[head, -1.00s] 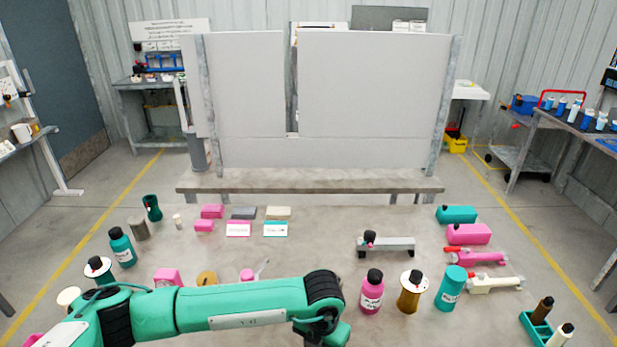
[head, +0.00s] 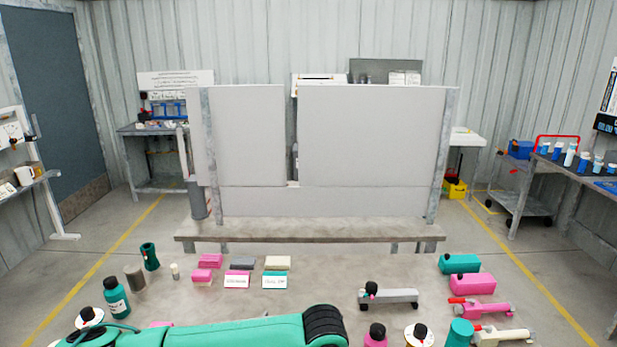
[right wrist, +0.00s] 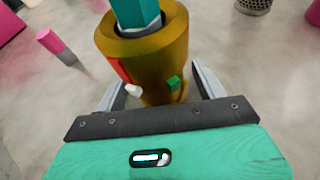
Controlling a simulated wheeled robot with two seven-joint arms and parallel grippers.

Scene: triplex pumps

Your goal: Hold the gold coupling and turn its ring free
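The gold coupling (right wrist: 158,62) stands close in front of my right gripper (right wrist: 158,82) in the right wrist view. A teal faceted piece (right wrist: 136,12) sits in the dark opening at its top. A red mark (right wrist: 120,70), a small white tab (right wrist: 134,90) and a green tab (right wrist: 174,84) show on its side. The right gripper's two grey fingers are spread, one on each side of the coupling. Whether they touch it cannot be told. In the head view a teal arm of mine crosses the bottom from the left; its gripper is out of frame.
A pink and grey cylinder (right wrist: 56,46) stands left of the coupling. In the head view, teal bottle (head: 116,298), pink bottle (head: 375,336) and pink block (head: 472,284) stand on the table, with a grey bracket (head: 395,298). The table's middle is fairly clear.

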